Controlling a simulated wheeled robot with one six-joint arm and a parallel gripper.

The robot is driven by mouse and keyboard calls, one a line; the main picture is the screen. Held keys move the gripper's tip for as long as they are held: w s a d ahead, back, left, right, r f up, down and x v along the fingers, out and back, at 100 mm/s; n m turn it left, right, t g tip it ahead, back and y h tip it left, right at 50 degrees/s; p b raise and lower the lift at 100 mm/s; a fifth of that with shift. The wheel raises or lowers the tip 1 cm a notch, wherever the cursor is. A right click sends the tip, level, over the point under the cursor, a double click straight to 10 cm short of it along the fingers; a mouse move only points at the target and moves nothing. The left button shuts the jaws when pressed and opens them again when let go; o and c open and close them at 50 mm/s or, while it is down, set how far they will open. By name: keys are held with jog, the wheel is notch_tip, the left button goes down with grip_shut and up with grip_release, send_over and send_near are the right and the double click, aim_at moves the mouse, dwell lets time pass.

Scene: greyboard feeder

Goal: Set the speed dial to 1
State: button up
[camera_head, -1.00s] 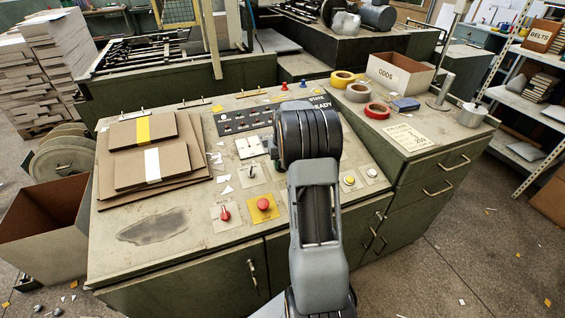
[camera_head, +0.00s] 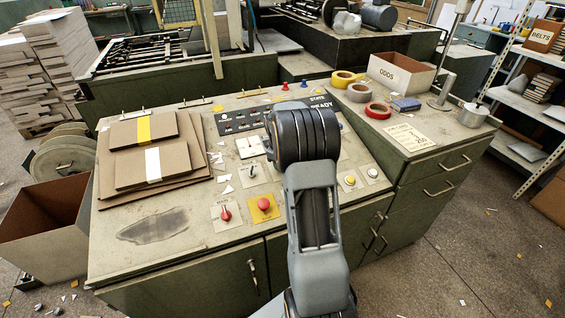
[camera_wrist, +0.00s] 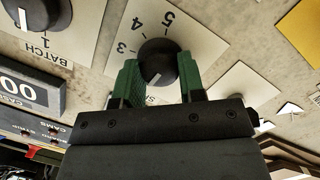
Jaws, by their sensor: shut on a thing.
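The speed dial (camera_wrist: 158,52) is a round black knob with a white mark. It sits on a pale plate (camera_wrist: 200,35) where 3, 4 and 5 show, with the start of a label partly hidden by my gripper. My gripper (camera_wrist: 158,66) has its green fingers on both sides of the knob and is shut on it. The white mark faces the gripper body, away from the 4 and 5. I cannot read which number it points to. In the head view my dark wrist (camera_head: 303,135) hides the dial and the fingertips.
The batch dial (camera_wrist: 38,14) and a counter display (camera_wrist: 22,92) are close by. On the panel are a red stop button (camera_head: 263,203), a red main switch (camera_head: 225,212) and stacked boards (camera_head: 152,165). Tape rolls (camera_head: 378,110) and the ODDS box (camera_head: 400,75) stand at the right.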

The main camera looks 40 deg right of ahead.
jog(key=shift+n, duration=0.6)
jog(key=o, duration=0.9)
jog(key=r, duration=0.4)
jog(key=a+r, duration=0.1)
jog(key=r, duration=0.4)
jog(key=a+r, duration=0.1)
jog(key=r, duration=0.3)
jog(key=shift+s+a+r+p, duration=0.2)
jog(key=shift+s+r+p, duration=0.1)
jog(key=shift+s, duration=0.1)
